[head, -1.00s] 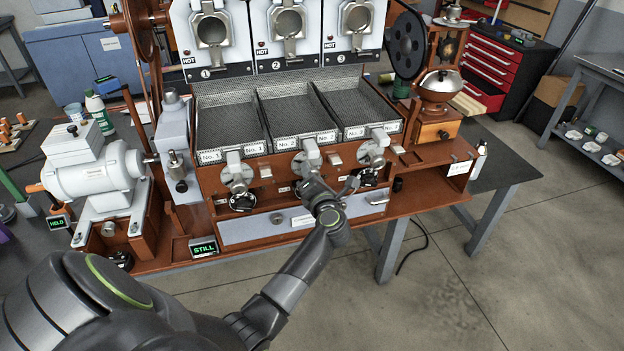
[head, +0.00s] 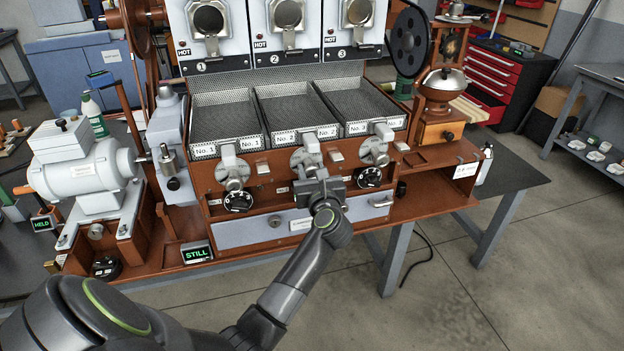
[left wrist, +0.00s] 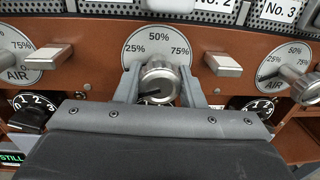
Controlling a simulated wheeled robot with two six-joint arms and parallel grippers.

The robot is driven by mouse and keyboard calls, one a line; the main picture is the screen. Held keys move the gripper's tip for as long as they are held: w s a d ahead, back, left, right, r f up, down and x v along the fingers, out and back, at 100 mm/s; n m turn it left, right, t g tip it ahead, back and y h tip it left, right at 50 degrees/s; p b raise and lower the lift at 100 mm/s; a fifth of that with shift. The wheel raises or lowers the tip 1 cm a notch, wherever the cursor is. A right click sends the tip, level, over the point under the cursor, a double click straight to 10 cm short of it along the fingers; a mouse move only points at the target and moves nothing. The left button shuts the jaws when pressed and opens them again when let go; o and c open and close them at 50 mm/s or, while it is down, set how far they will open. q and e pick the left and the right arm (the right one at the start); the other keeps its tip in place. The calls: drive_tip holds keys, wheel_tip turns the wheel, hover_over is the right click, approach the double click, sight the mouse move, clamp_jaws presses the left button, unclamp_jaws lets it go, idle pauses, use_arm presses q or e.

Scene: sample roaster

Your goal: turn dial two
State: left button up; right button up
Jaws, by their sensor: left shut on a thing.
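My left gripper (head: 323,187) is at the middle of the roaster front, below the tray marked No. 2. In the left wrist view its two fingers (left wrist: 160,92) reach toward the panel, one on each side of the middle silver air knob (left wrist: 160,82). The black dial under that knob, dial two, is mostly hidden behind my gripper; only dark bits with white marks show. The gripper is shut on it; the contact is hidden. The matching numbered dials of No. 1 (head: 237,201) and No. 3 (head: 370,177) are in plain view. My right gripper is not in view.
A grey drawer (head: 262,231) lies just below the dials. A motor unit (head: 85,172) and a display reading STILL (head: 196,252) stand at left. A coffee grinder (head: 440,95) stands at right.

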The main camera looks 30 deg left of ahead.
use_arm(q)
drive_tip(key=shift+f+n+b, duration=0.1)
drive_tip(key=shift+n+b, duration=0.55)
drive_tip(key=shift+n, duration=0.25)
drive_tip(key=o, duration=1)
drive_tip(key=shift+d, duration=0.1)
